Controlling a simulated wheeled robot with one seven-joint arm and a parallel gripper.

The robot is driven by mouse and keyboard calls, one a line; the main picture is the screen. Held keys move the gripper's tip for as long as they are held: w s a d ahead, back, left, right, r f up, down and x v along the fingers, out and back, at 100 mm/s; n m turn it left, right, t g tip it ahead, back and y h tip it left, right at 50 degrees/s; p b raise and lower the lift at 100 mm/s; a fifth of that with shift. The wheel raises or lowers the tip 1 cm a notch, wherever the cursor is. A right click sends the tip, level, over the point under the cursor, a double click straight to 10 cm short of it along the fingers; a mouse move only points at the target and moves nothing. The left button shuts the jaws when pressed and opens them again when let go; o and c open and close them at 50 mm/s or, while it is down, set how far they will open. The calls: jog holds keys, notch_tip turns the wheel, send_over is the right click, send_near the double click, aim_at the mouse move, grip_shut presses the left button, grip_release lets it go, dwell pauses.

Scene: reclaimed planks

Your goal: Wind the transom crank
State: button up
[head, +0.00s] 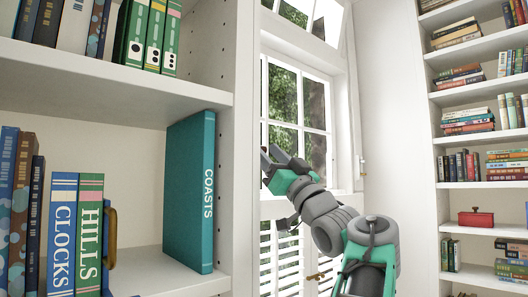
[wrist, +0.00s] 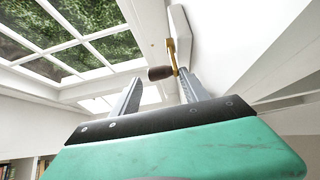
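The transom crank (head: 362,168) is a small brass piece on the white frame right of the tall window. In the wrist view its brass arm (wrist: 171,55) hangs from a white mount (wrist: 180,28) and carries a brown wooden knob (wrist: 160,72). My gripper (head: 271,156) is in front of the window, left of the crank and apart from it in the head view. In the wrist view my gripper (wrist: 160,80) is open, and the knob appears between and beyond the fingertips. The transom pane (head: 313,15) is above the window, its top cut off.
A white bookcase (head: 236,130) stands close on the left, with a teal book (head: 190,192) near its edge. White shutters (head: 286,262) are below the window. Another bookcase (head: 437,150) with a red box (head: 476,218) is on the right.

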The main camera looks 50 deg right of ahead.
jog(key=shift+o, duration=0.4)
jog(key=b+v, duration=0.3)
jog(key=v, duration=0.5)
jog(key=shift+w+r, duration=0.1)
